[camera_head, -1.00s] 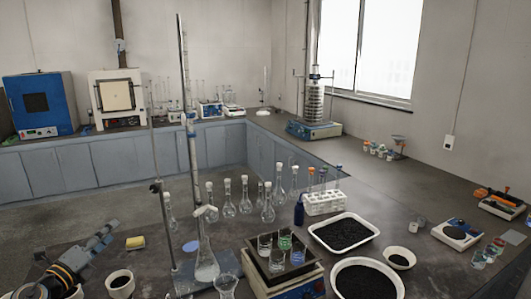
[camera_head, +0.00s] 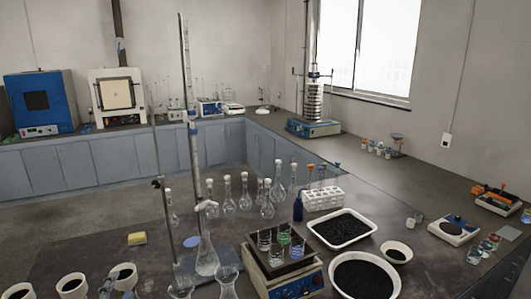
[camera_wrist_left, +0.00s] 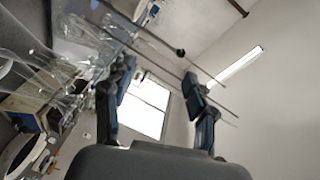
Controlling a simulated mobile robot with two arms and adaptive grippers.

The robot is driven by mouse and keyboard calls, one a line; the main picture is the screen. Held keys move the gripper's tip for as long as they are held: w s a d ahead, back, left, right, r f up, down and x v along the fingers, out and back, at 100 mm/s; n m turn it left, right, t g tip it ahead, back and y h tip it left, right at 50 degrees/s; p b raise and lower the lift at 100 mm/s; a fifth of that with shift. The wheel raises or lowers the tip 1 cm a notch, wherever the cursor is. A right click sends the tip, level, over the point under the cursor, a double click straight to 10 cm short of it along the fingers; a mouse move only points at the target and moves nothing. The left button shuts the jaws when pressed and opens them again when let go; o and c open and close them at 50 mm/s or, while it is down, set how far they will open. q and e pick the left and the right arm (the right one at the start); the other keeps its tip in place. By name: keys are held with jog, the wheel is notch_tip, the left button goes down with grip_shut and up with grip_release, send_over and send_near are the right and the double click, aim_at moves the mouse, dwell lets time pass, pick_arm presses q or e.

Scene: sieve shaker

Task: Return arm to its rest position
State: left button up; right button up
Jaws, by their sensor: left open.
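My right gripper is not in view.
White cups (camera_head: 73,285) stand at the front left. A stand with a tall burette, glass flasks (camera_head: 207,262) and a hotplate (camera_head: 285,275) fill the middle. Trays of black grains (camera_head: 342,229) lie to the right. Bare table shows around the yellow sponge (camera_head: 137,238).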

pick_arm(q)
jog(key=s+d+f+n+g, duration=0.3)
jog(key=s+f+n, duration=0.15)
jog(key=s, duration=0.25)
jog(key=s+d+f+n+g, duration=0.3)
jog(key=s+f+g, duration=0.1)
jog(key=s+f, duration=0.25)
jog(key=s+d+f+n+g+h, duration=0.1)
jog(key=s+d+f+g+h, duration=0.15)
jog(key=s+d, duration=0.45)
jog(key=s+d+f+n+g+h, duration=0.15)
jog(key=s+g, duration=0.25)
jog(key=s, duration=0.6)
notch_tip(320, 180, down, 33)
jog(key=s+g+b, duration=0.1)
jog(key=s+b, duration=0.2)
jog(key=b, duration=0.3)
jog(key=s+a+f+g+b, duration=0.1)
jog(key=s+a+f+b, duration=0.1)
jog(key=s+f, duration=1.3)
notch_tip(320, 180, down, 3)
jog(key=shift+s+a+f+b, duration=0.2)
jog(key=shift+s+b, duration=0.1)
jog(key=shift+b, duration=0.55)
